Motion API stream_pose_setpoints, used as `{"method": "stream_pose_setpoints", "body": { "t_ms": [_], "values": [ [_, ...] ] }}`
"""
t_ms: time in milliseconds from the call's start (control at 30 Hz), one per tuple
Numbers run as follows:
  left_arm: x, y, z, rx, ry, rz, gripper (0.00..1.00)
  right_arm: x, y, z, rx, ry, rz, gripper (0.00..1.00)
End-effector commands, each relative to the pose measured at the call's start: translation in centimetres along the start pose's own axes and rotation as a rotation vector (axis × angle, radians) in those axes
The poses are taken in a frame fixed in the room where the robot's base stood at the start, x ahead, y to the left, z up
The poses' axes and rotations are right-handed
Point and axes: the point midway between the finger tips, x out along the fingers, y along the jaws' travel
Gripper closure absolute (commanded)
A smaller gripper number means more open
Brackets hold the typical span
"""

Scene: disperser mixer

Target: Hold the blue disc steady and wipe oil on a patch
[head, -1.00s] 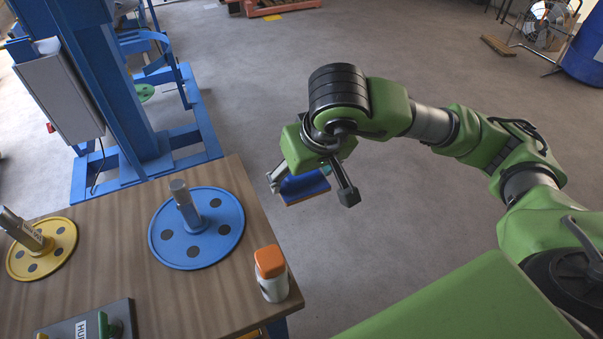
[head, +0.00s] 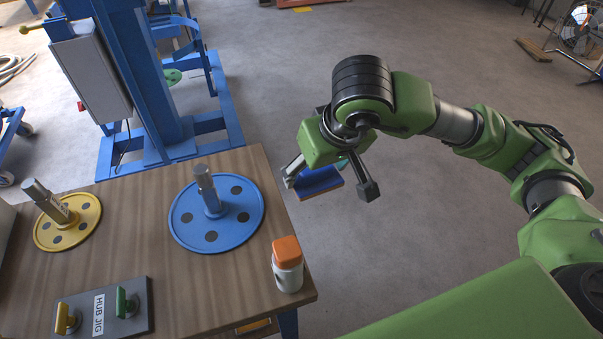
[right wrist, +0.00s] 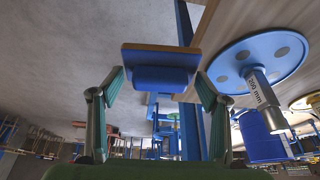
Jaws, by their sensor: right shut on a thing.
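The blue disc (head: 240,232) lies flat on the table, with several dark round spots and a grey upright shaft (head: 208,188) at its middle. It also shows in the right wrist view (right wrist: 235,72). My right gripper (head: 330,184) is shut on a blue block (head: 319,180) with a brown face, seen between the fingertips in the right wrist view (right wrist: 160,77). The gripper is in the air beyond the table's right edge, apart from the disc. A white container with an orange cap (head: 287,274) stands at the table's front right corner. My left gripper is not in view.
A yellow disc (head: 85,225) with a shaft lies left on the wooden table (head: 195,285). A grey hub jig plate (head: 135,320) with yellow and green handles lies at the front. A blue machine frame (head: 150,90) stands behind the table. Open floor lies right.

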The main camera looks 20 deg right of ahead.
Motion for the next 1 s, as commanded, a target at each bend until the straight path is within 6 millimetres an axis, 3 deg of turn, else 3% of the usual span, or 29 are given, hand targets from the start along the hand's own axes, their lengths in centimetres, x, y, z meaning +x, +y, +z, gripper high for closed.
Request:
{"method": "stream_pose_setpoints", "body": {
  "t_ms": [200,400,567,1000],
  "values": [
    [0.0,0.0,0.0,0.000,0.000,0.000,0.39,-0.6,-7.6,-1.1,-0.343,-0.003,-0.150,0.48],
    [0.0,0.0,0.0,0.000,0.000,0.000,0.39,-1.4,-12.5,-1.3,-0.587,0.010,-0.243,0.48],
    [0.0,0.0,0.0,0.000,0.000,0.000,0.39,-1.1,-13.7,-1.0,-0.648,0.013,-0.266,0.48],
    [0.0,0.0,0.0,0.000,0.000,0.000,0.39,2.3,-13.6,0.4,-0.646,0.013,-0.265,0.48]
  ]
}}
